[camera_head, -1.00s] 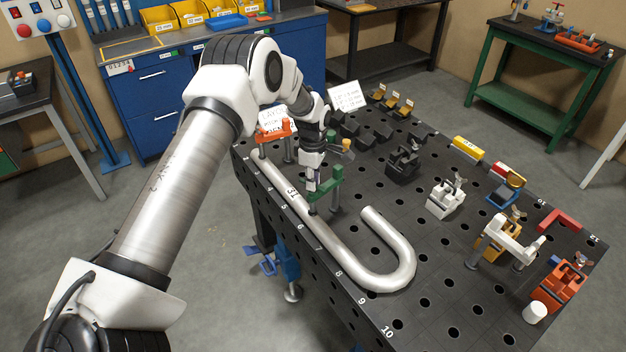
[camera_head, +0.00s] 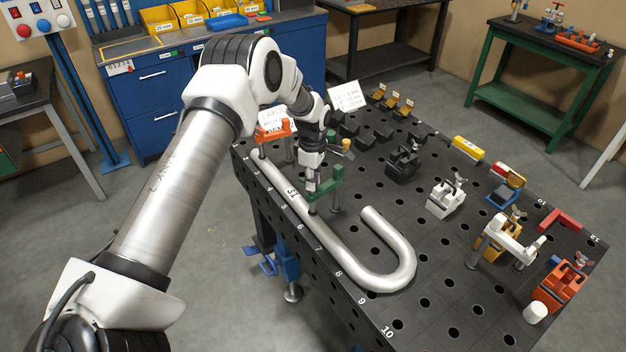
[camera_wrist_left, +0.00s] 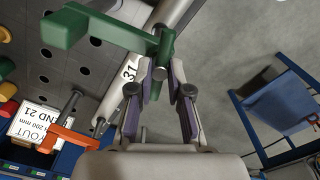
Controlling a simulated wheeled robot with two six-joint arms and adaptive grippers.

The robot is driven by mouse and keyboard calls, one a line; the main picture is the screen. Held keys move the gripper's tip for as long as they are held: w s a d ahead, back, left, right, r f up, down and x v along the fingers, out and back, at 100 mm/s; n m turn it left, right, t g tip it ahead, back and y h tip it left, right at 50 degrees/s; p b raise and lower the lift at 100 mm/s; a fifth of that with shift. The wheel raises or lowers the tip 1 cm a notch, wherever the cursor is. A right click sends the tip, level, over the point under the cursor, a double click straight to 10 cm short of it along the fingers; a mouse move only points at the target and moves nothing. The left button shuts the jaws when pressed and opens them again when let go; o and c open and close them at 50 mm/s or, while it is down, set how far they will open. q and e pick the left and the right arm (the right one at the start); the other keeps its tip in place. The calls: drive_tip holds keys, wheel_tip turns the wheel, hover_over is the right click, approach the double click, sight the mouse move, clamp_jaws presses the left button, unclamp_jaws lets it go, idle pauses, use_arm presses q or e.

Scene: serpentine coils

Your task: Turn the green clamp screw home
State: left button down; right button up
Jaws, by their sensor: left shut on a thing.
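The green clamp (camera_head: 326,186) stands on the perforated table, its arm reaching over the straight leg of the bent steel tube (camera_head: 345,262). In the left wrist view the green clamp (camera_wrist_left: 115,32) fills the upper left, and the tube (camera_wrist_left: 172,12) passes behind it. My left gripper (camera_head: 312,188) points down at the clamp's tube-side end. In the left wrist view its fingertips (camera_wrist_left: 163,75) are closed in on the clamp's screw end. The screw itself is mostly hidden between the fingers. My right gripper is in neither view.
An orange clamp (camera_head: 274,132) stands farther back along the same tube leg, close to my left wrist. Dark blocks (camera_head: 375,135) and a black fixture (camera_head: 403,160) stand to the right. White, yellow and orange fixtures line the right side. The table around the tube's bend is clear.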

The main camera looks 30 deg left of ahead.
use_arm(q)
drive_tip(key=shift+s+f, duration=0.2)
drive_tip(key=shift+f, duration=0.1)
idle(0.4)
drive_tip(key=c, duration=1.2)
unclamp_jaws()
drive_tip(key=shift+c, duration=0.2)
drive_tip(key=shift+o, duration=0.8)
drive_tip(key=shift+w, duration=0.1)
drive_tip(key=shift+r, duration=0.15)
wheel_tip(320, 180, up, 12)
drive_tip(key=shift+w+a, duration=0.1)
